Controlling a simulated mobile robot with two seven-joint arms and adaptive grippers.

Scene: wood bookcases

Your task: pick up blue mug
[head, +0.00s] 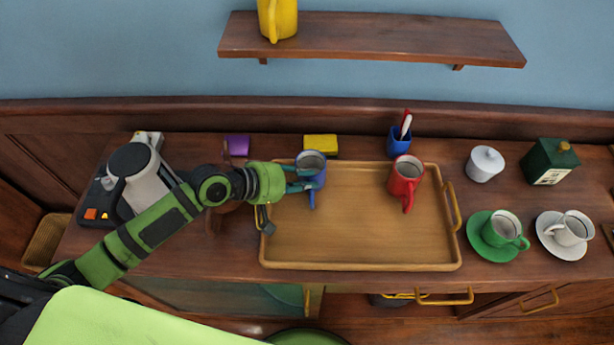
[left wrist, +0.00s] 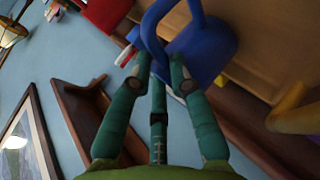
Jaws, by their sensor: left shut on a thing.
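The blue mug (head: 314,165) is at the left back corner of the wooden tray (head: 345,230). It looks upright, with its handle toward the front. My left gripper (head: 300,180) reaches in from the left and is shut on the mug. In the left wrist view the green fingers (left wrist: 160,80) close at the handle of the blue mug (left wrist: 205,50). Whether the mug's base touches the tray is hard to tell. My right gripper is not in view.
A red mug (head: 406,178) stands on the tray's right part. A grey appliance (head: 135,180) stands at left. A shelf (head: 370,38) hangs above.

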